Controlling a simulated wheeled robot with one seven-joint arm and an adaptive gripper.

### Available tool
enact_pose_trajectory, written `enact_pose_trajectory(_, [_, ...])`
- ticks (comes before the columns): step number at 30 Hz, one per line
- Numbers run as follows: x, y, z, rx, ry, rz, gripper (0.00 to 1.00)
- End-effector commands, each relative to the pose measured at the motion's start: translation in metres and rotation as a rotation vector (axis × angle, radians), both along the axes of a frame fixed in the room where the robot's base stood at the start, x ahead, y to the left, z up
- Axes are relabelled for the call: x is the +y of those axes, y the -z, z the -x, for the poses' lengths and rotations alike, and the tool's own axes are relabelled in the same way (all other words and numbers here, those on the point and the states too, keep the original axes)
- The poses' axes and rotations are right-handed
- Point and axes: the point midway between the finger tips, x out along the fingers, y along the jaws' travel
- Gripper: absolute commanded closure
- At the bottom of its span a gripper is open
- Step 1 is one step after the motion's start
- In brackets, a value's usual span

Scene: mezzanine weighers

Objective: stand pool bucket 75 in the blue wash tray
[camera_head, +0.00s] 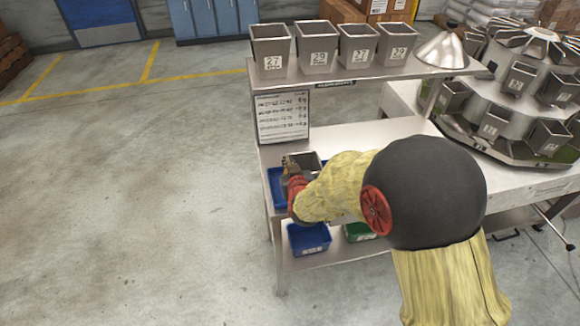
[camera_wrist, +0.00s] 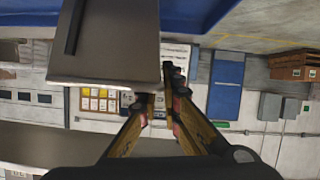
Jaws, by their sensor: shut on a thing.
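A grey metal bucket (camera_head: 306,160) is at the blue tray (camera_head: 277,190) on the bench's worktop, partly hidden by my gripper. My gripper (camera_head: 290,172) is over the tray's left part, its jaws shut on the bucket. In the wrist view the bucket (camera_wrist: 105,48) fills the upper left, and my fingers (camera_wrist: 165,92) close at its rim edge. The blue tray (camera_wrist: 205,12) shows along the top of that view, close to the bucket. No number is readable on this bucket. I cannot tell whether its base touches the tray floor.
Several numbered buckets (camera_head: 316,52) stand on the upper shelf, with a metal cone (camera_head: 446,50) at its right end. A notice board (camera_head: 283,117) stands left. A blue bin (camera_head: 309,238) and a green bin (camera_head: 360,231) are below. The weigher (camera_head: 510,90) is right; floor left is clear.

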Motion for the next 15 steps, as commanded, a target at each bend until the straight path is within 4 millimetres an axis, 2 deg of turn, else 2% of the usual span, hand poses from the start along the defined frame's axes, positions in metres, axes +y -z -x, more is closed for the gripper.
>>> enact_pose_trajectory(8, [0.0003,0.0008,-0.0006,-0.003,0.000,-0.001,1.00])
enact_pose_trajectory(9, [0.0000,0.0016,0.0002,0.001,0.000,0.000,0.92])
enact_pose_trajectory(15, [0.0000,0.0011,0.0002,0.001,-0.001,0.001,0.80])
